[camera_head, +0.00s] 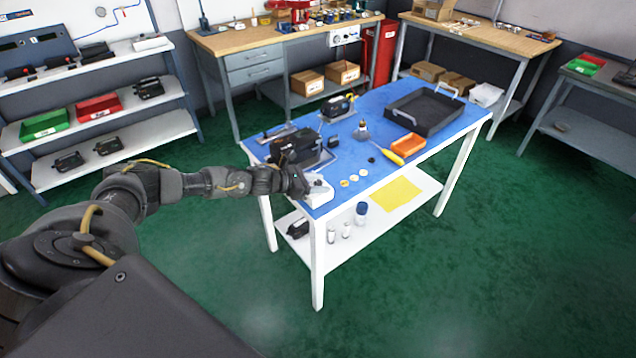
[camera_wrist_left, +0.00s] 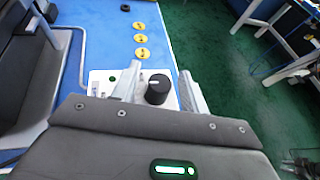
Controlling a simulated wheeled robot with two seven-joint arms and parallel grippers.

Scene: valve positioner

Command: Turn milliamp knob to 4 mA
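The milliamp box is a small white box (camera_head: 319,191) at the near left corner of the blue-topped table (camera_head: 330,212). It also shows in the left wrist view (camera_wrist_left: 98,78), with a black round knob (camera_wrist_left: 157,92) on its top. A light pointer line shows on the knob; the scale and its reading are too small or hidden. My left gripper (camera_wrist_left: 160,76) is open, with one finger on each side of the knob and apparent gaps between. In the head view my left gripper (camera_head: 302,186) is at the box and hides much of it. My right gripper is not in view.
A black valve positioner (camera_head: 294,146) stands just behind my left gripper. Yellow discs (camera_wrist_left: 140,39) lie beyond the box. A yellow-handled screwdriver (camera_head: 388,155), an orange bin (camera_head: 409,144) and a black tray (camera_head: 428,110) lie farther right. The table's middle is partly clear.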

